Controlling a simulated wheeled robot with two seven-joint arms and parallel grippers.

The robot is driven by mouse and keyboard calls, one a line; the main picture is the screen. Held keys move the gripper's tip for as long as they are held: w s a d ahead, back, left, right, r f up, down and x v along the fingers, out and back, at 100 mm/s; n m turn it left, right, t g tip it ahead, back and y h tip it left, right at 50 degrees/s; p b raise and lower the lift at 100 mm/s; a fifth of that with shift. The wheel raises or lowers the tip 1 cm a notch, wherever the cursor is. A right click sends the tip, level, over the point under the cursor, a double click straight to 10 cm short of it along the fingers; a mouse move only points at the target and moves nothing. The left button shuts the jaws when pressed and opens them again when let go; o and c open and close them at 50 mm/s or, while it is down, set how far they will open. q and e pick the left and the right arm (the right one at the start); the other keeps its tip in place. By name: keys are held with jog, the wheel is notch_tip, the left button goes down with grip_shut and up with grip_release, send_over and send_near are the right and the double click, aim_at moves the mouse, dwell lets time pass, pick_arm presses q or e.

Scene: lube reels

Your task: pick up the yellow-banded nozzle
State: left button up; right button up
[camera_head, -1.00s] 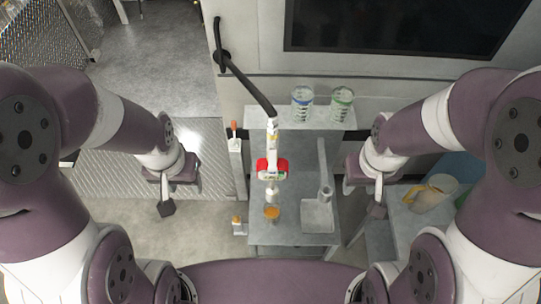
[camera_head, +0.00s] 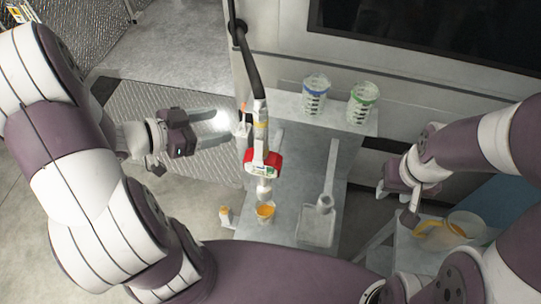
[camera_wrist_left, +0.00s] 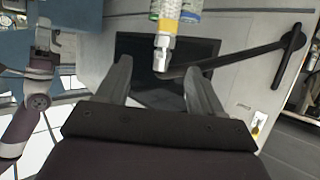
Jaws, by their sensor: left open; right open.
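The yellow-banded nozzle (camera_head: 260,129) hangs upright from a black hose, with a red-and-white body below its yellow band. It also shows at the top of the left wrist view (camera_wrist_left: 166,27), in line with the gap between my left fingers. My left gripper (camera_head: 216,132) is open and empty, left of the nozzle and apart from it, fingers pointing right toward it. Its open fingers show in the left wrist view (camera_wrist_left: 160,80). My right gripper (camera_head: 396,206) is open and empty, low at the right, well away from the nozzle.
The black hose (camera_head: 250,68) runs up from the nozzle. A blue-banded container (camera_head: 315,96) and a green-banded container (camera_head: 362,103) stand on a shelf behind. A yellow-handled pitcher (camera_head: 464,228) stands at the right.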

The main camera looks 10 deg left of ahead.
aim_at(255, 117)
pick_arm(q)
jog(key=p+x, duration=0.1)
jog(key=x, duration=0.6)
jog(key=shift+w+d+f, duration=0.1)
jog(key=shift+w+d, duration=0.05)
jog(key=shift+w, duration=0.2)
jog(key=shift+w+d+f+p, duration=0.65)
jog(key=shift+w+f+p, duration=0.1)
jog(key=shift+w, duration=0.2)
jog(key=shift+w+f, duration=0.3)
jog(key=shift+d, duration=0.2)
jog(key=shift+c, duration=0.9)
jog(key=shift+d, duration=0.1)
jog(key=c, duration=1)
grip_shut()
pick_arm(e)
jog(key=r, duration=0.2)
jog(key=shift+s+a+r, duration=0.1)
jog(key=shift+a+r, duration=0.15)
jog(key=shift+r, duration=0.15)
